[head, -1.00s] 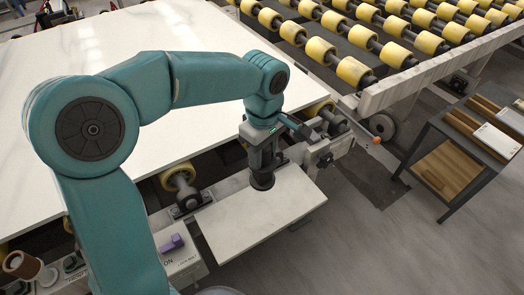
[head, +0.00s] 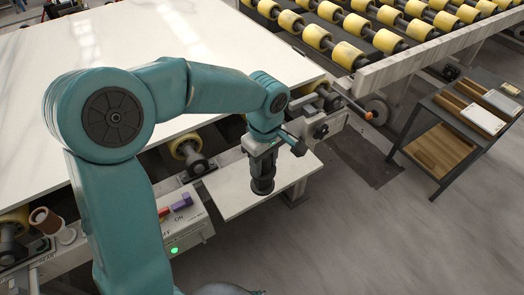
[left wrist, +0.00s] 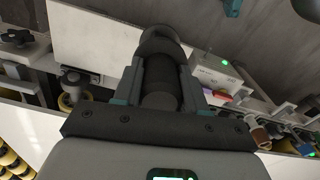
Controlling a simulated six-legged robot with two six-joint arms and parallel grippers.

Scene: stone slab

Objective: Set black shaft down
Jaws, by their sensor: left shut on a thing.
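My left gripper (head: 263,166) is shut on the black shaft (head: 262,185), which hangs upright below it over a white shelf board (head: 228,196). The shaft's lower end is close to the board's front part; I cannot tell if it touches. In the left wrist view, the gripper's fingers (left wrist: 161,88) stand on both sides of the dark cylindrical shaft (left wrist: 159,62). The white board (left wrist: 92,38) shows beyond, to the left. My right gripper is not in view.
A large white slab (head: 150,50) lies behind my arm. A control box (head: 188,222) with a lit green button is left of the board. A roller conveyor (head: 350,25) is at the back right, and a dark cart (head: 450,130) stands at right. The floor in front is clear.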

